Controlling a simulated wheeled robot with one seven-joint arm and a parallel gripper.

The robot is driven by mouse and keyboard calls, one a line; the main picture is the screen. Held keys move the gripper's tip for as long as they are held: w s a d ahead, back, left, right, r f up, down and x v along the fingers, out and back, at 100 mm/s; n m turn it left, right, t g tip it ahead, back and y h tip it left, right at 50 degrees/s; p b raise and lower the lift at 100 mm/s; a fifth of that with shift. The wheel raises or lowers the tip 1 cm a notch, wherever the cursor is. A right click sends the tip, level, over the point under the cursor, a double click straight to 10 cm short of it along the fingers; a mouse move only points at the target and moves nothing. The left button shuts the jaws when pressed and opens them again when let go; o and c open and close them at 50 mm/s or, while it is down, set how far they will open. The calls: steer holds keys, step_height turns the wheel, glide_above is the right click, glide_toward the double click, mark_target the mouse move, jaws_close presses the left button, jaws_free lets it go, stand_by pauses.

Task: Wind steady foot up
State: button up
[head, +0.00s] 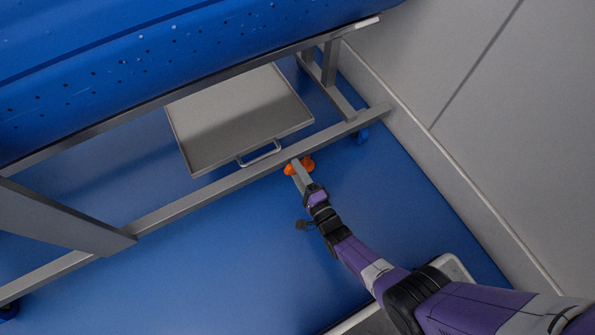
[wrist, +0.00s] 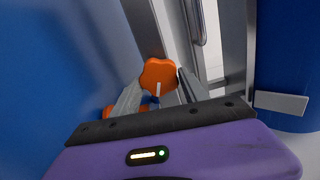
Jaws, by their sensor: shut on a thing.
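An orange lobed knob (wrist: 158,75) with a pale mark on its face belongs to the steady foot and sits beside the grey frame rail. My gripper (wrist: 160,92) is shut on this knob, with a grey finger on each side of it. A second orange part (wrist: 115,112) shows low and left behind the left finger, mostly hidden. In the head view the orange part (head: 307,165) shows at the lower rail (head: 230,182), with my gripper (head: 297,168) over it. Whether the foot touches the floor cannot be seen.
A grey tray (head: 240,115) with a handle (head: 260,153) lies just behind the rail. The blue tub (head: 150,60) overhangs above. A grey wall (head: 470,120) stands at the right. Blue floor (head: 220,255) is clear in front of the rail.

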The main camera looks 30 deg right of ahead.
steer(key=shift+s+f, duration=0.1)
steer(key=o, duration=1.4)
steer(key=shift+s+p, duration=1)
steer(key=shift+s, duration=2.9)
